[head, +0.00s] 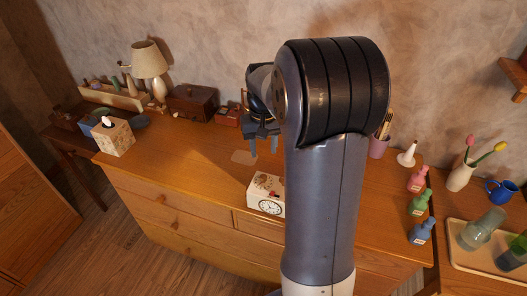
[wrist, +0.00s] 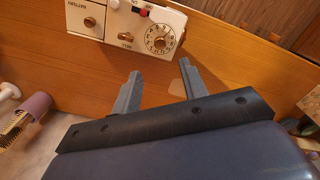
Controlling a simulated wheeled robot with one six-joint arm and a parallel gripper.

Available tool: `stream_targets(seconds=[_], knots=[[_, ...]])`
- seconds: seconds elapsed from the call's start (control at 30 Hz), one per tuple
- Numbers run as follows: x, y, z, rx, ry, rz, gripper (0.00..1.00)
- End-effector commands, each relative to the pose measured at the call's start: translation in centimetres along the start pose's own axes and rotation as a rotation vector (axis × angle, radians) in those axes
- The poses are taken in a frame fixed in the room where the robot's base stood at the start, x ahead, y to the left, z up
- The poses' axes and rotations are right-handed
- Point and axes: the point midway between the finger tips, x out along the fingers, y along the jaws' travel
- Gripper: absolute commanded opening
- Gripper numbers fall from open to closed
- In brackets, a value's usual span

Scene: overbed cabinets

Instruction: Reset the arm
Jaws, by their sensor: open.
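My gripper (head: 263,143) hangs above the back part of the wooden dresser top in the head view, left of my large arm link, which hides the middle of the dresser. In the wrist view my gripper (wrist: 158,88) shows two grey fingers spread apart with nothing between them. The white box with a clock dial (head: 266,194) stands near the dresser's front edge, and it also shows at the top of the wrist view (wrist: 128,22), beyond the fingertips and apart from them.
A lamp (head: 149,62), a wooden chest (head: 193,102) and a tissue box (head: 114,137) stand at the left. A pink cup (head: 378,147), a white cone-shaped item (head: 407,155) and colored bottles (head: 419,203) stand at the right. A tray (head: 470,262) lies at far right. The left-middle dresser top is clear.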

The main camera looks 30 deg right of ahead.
Motion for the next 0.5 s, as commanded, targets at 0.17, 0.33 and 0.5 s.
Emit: stream_targets(seconds=[0.17, 0.33, 0.5], knots=[[0.0, 0.0, 0.0, 0.000, 0.000, 0.000, 0.41], [0.8, 0.0, 0.0, 0.000, -0.003, 0.000, 0.41], [3.3, 0.0, 0.1, 0.000, -0.006, 0.000, 0.41]])
